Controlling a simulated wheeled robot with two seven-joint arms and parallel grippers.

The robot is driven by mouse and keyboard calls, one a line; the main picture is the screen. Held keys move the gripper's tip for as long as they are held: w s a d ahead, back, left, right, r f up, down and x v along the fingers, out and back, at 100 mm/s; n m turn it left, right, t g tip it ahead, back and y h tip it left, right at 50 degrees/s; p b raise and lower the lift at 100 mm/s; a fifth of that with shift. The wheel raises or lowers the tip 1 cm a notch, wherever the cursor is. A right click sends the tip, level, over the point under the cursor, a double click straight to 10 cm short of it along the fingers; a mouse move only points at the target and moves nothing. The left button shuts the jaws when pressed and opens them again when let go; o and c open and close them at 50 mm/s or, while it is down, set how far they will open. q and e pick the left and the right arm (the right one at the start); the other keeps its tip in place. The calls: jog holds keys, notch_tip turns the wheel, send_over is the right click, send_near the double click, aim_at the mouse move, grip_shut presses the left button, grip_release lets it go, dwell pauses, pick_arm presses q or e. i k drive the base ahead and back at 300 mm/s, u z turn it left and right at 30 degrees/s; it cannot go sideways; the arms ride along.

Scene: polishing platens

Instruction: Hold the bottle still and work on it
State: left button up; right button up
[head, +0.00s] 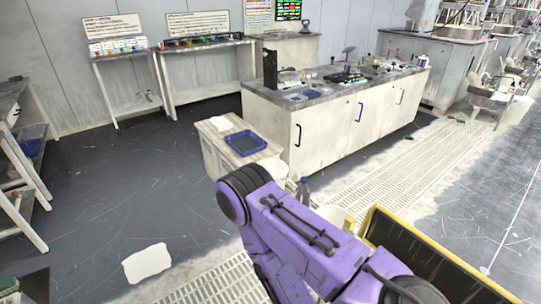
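A small, slim upright item with a dark top (304,188) shows just behind my purple arm, beside a pale round container. It looks like a bottle, but it is too small and partly hidden to be sure. My purple arm fills the lower middle of the head view and covers the floor and things behind it. No gripper fingers show, so I cannot see either gripper or whether one holds anything.
A long cabinet (325,125) with a cluttered top stands behind. A blue tray (246,142) sits on a low cabinet before it. A yellow-edged dark bin (425,255) is at lower right. Shelving (22,165) stands left. Dark floor (130,195) at left is mostly clear.

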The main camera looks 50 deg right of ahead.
aim_at(303, 193)
jog(key=i, duration=2.55)
jog(key=z, duration=3.2)
